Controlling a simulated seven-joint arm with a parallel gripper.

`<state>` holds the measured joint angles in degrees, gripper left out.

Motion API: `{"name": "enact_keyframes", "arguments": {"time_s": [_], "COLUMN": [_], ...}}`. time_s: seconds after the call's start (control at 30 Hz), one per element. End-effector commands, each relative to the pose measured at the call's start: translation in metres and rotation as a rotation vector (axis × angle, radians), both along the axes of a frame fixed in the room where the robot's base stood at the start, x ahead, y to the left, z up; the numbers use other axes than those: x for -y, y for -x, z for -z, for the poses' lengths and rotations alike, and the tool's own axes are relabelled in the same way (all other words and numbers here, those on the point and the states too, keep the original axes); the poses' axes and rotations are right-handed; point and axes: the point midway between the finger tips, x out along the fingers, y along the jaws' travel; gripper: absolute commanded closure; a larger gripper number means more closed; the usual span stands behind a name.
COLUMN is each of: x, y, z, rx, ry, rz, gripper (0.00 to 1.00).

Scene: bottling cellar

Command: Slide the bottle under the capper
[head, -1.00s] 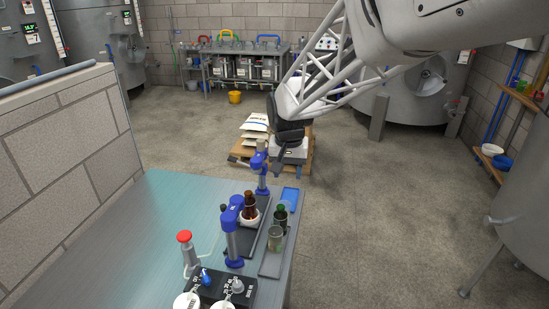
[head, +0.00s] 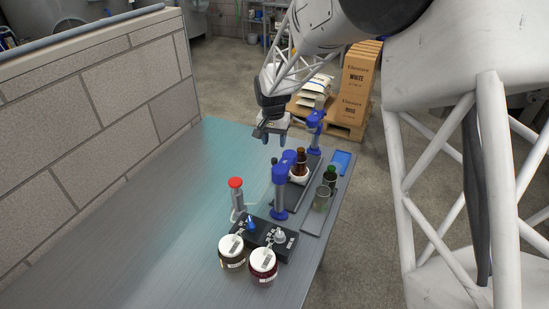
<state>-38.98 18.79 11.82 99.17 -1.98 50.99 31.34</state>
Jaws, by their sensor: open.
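A brown bottle (head: 301,158) stands upright in a white round holder (head: 299,176) on a dark track (head: 285,202). A blue-headed post (head: 280,190) stands in front of it and a second blue post (head: 315,132) behind it; I cannot tell which is the capper. A dark bottle with a green top (head: 329,178) stands to the right, on a grey tray (head: 314,224) beside the track. My gripper (head: 272,137) is open and empty. It points down over the far part of the table, left of the brown bottle and apart from it.
A clear glass (head: 321,198) stands on the tray. A red-topped dispenser (head: 237,194), a black rack (head: 262,233) and two white-lidded jars (head: 232,251) (head: 263,264) crowd the front. A blue dish (head: 341,162) lies at the right edge. The table's left side is clear, bounded by a block wall (head: 110,115).

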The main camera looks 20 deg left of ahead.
Motion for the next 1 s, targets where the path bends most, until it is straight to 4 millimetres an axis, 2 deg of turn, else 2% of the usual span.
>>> {"name": "enact_keyframes", "arguments": {"time_s": [0.57,0.77,1.0], "x": [-0.003,-0.002,-0.001], "y": [0.000,0.000,0.000], "z": [0.007,0.022,0.051], "rx": [-0.002,-0.004,-0.004], "ry": [0.001,0.003,0.004], "rz": [-0.002,-0.002,-0.002], "gripper": [0.50,0.50,0.50]}}
